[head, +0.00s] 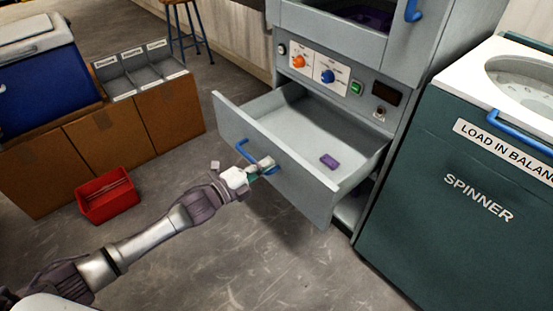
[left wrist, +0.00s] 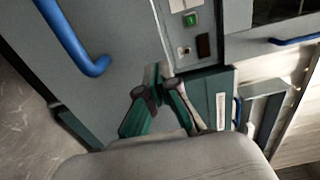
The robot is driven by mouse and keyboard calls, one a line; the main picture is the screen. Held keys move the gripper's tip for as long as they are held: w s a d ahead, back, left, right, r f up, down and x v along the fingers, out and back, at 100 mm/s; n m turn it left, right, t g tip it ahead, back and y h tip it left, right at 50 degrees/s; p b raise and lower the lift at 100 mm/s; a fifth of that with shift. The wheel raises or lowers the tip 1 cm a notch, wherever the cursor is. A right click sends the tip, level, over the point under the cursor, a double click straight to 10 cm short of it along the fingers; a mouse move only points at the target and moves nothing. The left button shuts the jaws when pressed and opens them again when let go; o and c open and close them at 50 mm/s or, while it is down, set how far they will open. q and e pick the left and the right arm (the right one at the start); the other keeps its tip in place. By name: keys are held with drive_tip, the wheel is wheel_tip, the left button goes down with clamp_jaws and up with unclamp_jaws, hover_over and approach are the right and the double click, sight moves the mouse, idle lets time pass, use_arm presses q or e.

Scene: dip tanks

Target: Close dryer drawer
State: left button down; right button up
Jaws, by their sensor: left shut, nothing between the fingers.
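The grey dryer drawer (head: 317,185) is pulled well out of the dryer cabinet. A small purple block (head: 329,160) lies on its floor. The drawer's blue handle (head: 242,149) is on its front, partly hidden by my gripper. My left gripper (head: 268,167) is shut and empty, at the drawer front by the right part of the handle. Whether it touches the front I cannot tell. In the left wrist view the shut fingers (left wrist: 158,88) point at the grey drawer front, with the blue handle (left wrist: 80,45) to their left. My right gripper is not in view.
The dryer's control panel (head: 318,68) has orange and blue knobs above the drawer. A green spinner (head: 440,195) stands close on the right. A red bin (head: 107,196) sits on the floor at left, before cardboard-brown cabinets (head: 95,147). The floor before the drawer is free.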

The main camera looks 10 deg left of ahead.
sight(284, 153)
use_arm(q)
drive_tip(key=shift+x, duration=2.05)
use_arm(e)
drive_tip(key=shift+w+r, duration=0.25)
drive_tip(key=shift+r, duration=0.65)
use_arm(q)
drive_tip(key=shift+w, duration=0.1)
